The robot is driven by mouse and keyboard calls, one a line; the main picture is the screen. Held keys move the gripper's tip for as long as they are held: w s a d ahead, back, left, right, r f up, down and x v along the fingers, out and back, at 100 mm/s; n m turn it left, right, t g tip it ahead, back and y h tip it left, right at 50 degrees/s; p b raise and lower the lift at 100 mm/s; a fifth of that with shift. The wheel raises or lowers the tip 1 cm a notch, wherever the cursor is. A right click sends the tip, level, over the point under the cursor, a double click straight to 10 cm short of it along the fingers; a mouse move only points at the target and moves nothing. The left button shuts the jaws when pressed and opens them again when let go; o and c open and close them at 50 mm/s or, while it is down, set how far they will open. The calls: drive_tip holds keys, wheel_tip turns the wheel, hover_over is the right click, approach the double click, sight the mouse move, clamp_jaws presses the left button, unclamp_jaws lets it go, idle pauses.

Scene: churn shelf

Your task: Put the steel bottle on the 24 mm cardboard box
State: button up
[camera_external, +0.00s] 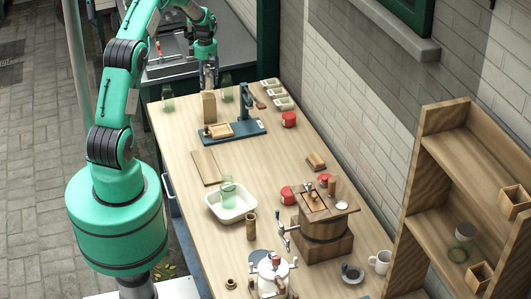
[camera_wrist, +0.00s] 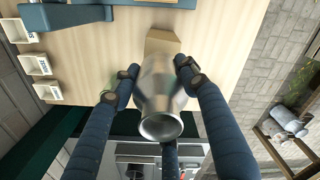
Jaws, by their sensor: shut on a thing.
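The steel bottle (camera_wrist: 162,88) is between the fingers of my gripper (camera_wrist: 160,78) in the wrist view, with its open mouth towards the camera. My gripper is shut on it. In the external view my gripper (camera_external: 209,70) is at the far end of the table, and the bottle (camera_external: 209,78) shows small below it. A tan cardboard box (camera_external: 209,105) stands upright just in front of it; its size cannot be read. In the wrist view the box (camera_wrist: 162,38) is partly hidden behind the bottle. I cannot tell whether they touch.
Green glasses (camera_external: 167,98) stand near the box. A blue stand (camera_external: 244,118) with a wooden piece is close in front. White trays (camera_external: 277,93) line the wall side. A white basin (camera_external: 230,206) and a wooden grinder (camera_external: 324,218) are nearer.

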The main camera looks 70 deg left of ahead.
sight(207, 86)
drive_tip(key=shift+f, duration=1.7)
drive_tip(key=shift+f, duration=0.1)
drive_tip(key=o, duration=1.4)
wheel_tip(207, 86, up, 12)
drive_tip(key=shift+r, duration=0.1)
